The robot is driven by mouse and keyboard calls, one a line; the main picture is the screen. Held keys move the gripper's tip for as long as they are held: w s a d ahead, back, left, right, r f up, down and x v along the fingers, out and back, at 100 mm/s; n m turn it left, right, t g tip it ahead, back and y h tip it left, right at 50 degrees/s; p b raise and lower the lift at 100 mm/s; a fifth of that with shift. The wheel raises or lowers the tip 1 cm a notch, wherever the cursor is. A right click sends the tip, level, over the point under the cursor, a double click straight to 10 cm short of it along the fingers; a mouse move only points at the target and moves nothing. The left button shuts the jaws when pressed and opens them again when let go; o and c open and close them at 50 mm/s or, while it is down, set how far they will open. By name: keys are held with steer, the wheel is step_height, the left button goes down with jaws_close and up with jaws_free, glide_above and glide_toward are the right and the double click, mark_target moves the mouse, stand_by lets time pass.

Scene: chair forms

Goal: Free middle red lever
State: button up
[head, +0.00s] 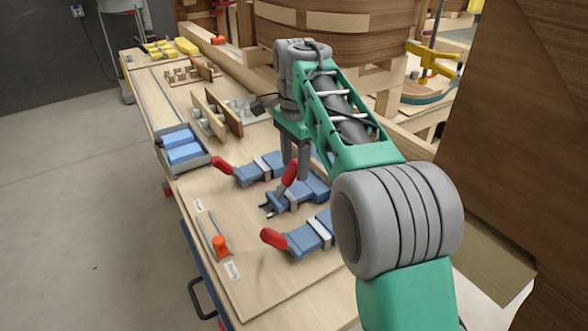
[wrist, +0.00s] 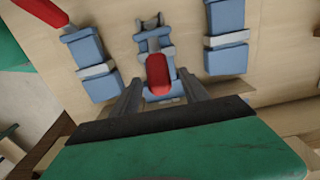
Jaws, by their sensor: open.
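Three blue toggle clamps with red levers lie in a row on the wooden workbench. The middle red lever (head: 290,173) stands raised from its blue clamp (head: 314,187) in the head view. In the wrist view this lever (wrist: 158,74) lies between the two fingers of my gripper (wrist: 160,88), with a gap on both sides. My gripper (head: 293,170) is open and points down over the middle clamp. The far red lever (head: 222,168) and the near red lever (head: 273,238) stick out to the left, lower than the middle one.
A grey tray with blue blocks (head: 184,151) sits on the bench's left edge. An orange-handled tool (head: 220,243) lies at the front left. Upright wooden pieces (head: 222,115) stand behind the clamps. A large curved wooden form (head: 335,35) is at the back.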

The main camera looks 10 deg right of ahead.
steer(key=shift+f, duration=0.5)
jaws_close()
stand_by(1.1)
